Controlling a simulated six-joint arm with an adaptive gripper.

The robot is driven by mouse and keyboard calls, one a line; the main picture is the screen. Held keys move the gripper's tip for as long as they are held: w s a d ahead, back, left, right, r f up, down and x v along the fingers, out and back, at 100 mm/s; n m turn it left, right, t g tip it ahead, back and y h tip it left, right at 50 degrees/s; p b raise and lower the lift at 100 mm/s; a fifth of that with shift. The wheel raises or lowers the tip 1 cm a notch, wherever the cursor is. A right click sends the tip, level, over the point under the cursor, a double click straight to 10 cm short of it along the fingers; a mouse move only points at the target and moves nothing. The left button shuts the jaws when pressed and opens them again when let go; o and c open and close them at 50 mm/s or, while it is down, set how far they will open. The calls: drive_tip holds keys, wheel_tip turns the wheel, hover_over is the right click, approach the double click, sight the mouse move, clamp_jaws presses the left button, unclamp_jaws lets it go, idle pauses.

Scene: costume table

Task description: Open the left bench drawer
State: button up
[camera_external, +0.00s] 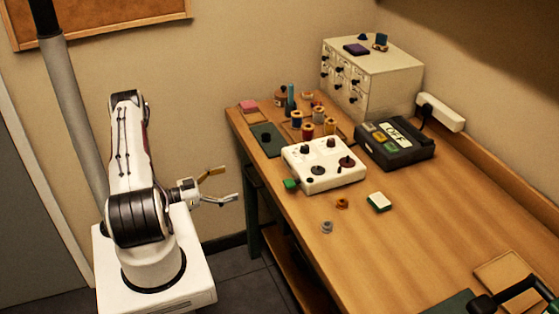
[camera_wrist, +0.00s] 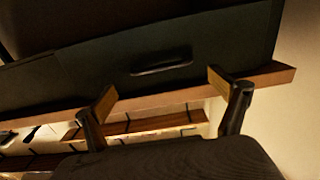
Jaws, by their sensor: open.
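A dark drawer front (camera_wrist: 95,70) fills the upper part of the wrist view, with a dark bar handle (camera_wrist: 161,64) near its middle. The drawer looks closed. My gripper (camera_wrist: 163,90) is open, its two fingers spread apart. In the picture the handle is above and between the fingertips; nothing is between the fingers. In the external view my gripper (camera_external: 231,184) is off the left side of the wooden bench (camera_external: 400,255), apart from it. The drawer front is mostly hidden there under the bench top.
On the bench stand a white control box (camera_external: 322,165), thread spools (camera_external: 307,130), a small-drawer cabinet (camera_external: 370,80) and a black device (camera_external: 395,145). Wooden slats (camera_wrist: 130,128) show below the drawer. Open floor (camera_external: 243,262) lies between my base and the bench.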

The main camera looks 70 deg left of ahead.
sight(249, 176)
drive_tip(key=shift+w, duration=0.15)
drive_tip(key=shift+w, duration=3.75)
drive_tip(key=c, duration=1.3)
